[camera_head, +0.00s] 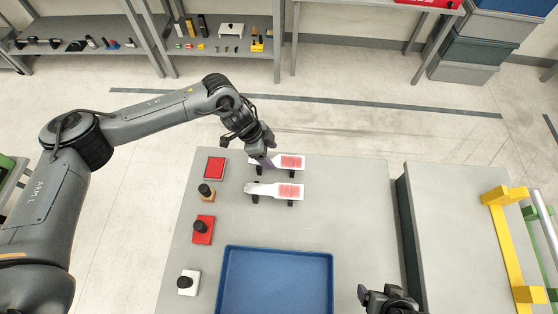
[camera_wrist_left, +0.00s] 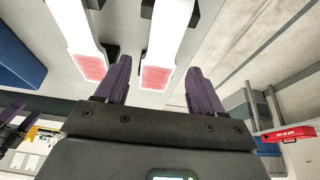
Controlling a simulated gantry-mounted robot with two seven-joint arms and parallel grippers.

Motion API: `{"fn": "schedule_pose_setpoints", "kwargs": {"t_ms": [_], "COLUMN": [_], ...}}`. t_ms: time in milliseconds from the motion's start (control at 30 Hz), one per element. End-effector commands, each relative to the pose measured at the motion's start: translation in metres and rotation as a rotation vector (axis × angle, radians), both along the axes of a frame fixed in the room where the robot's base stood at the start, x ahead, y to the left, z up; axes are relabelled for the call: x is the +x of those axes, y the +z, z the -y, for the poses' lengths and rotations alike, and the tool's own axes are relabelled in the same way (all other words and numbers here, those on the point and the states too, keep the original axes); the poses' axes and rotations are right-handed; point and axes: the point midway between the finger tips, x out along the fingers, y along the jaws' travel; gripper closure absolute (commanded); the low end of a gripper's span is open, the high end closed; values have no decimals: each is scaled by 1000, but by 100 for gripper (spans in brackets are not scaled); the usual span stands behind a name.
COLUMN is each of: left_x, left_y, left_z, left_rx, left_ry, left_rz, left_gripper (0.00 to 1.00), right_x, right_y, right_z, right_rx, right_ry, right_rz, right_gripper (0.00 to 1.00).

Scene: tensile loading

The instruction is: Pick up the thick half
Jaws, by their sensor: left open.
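Two white specimen halves with red patches lie on small black supports on the grey table. The far half (camera_head: 291,162) is beside my left gripper (camera_head: 264,163); the near half (camera_head: 291,190) lies closer to the tray. I cannot tell which is the thick one. In the left wrist view, the fingers of my left gripper (camera_wrist_left: 160,88) are apart, with the red end of one half (camera_wrist_left: 157,77) showing in the gap between them. The other half (camera_wrist_left: 88,65) is outside the fingers, to the left. My right gripper (camera_head: 375,297) is at the bottom edge, partly cut off.
A blue tray (camera_head: 277,250) lies at the table's front. A red square pad (camera_head: 215,168) and several black-knobbed blocks, including a red one (camera_head: 203,230), line the left edge. A yellow frame (camera_head: 508,240) stands at the right. The table's middle right is clear.

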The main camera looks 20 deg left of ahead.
Motion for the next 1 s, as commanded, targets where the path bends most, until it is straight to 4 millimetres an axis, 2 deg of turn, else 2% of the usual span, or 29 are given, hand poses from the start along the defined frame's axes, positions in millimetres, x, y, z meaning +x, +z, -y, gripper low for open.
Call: {"fn": "schedule_pose_setpoints", "kwargs": {"t_ms": [100,233,1000], "left_x": [2,3,3], "left_y": [-15,-23,-29], "left_z": [6,10,10], "left_rx": [-1,0,-1], "left_ry": [-1,-1,1], "left_rz": [-2,-1,-1], "left_gripper": [32,32,32], "right_x": [0,0,0], "right_y": [-1,-1,1], "right_z": [0,0,0], "right_rx": [0,0,0], "right_ry": [0,0,0], "right_rz": [0,0,-2], "right_gripper": [15,15,15]}}
